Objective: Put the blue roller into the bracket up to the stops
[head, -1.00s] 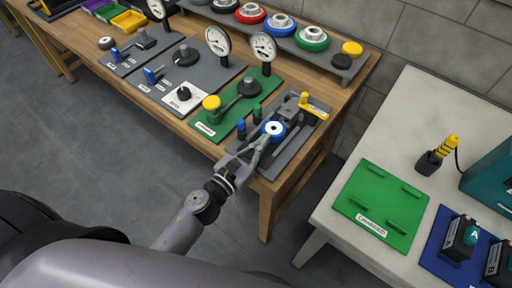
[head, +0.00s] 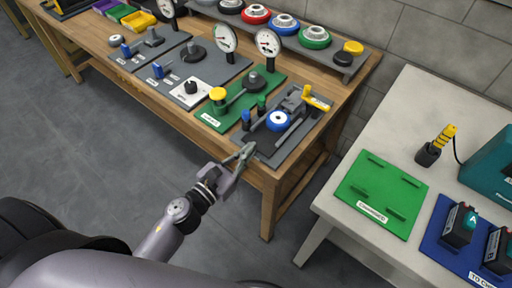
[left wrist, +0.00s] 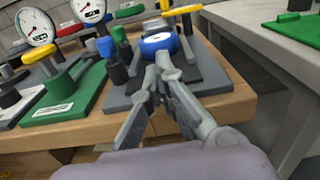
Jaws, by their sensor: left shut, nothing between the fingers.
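The blue roller (head: 278,121), with a white hub, sits on the grey plate (head: 268,148) at the right end of the wooden bench. The grey bracket (head: 292,103) is behind it on the same plate. In the left wrist view the roller (left wrist: 158,45) is just beyond my fingertips. My left gripper (head: 247,150) is shut and empty, in front of the roller and apart from it, near the plate's front edge; it also shows in the left wrist view (left wrist: 165,62). I cannot tell whether the roller is against the stops. My right gripper is not in view.
A yellow handle (head: 316,101) stands at the bracket's right. Blue and green pegs (head: 246,118) stand left of the roller. A green plate (head: 213,121) with a yellow knob and gauges are further left. A white table (head: 330,205) stands to the right, across a gap.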

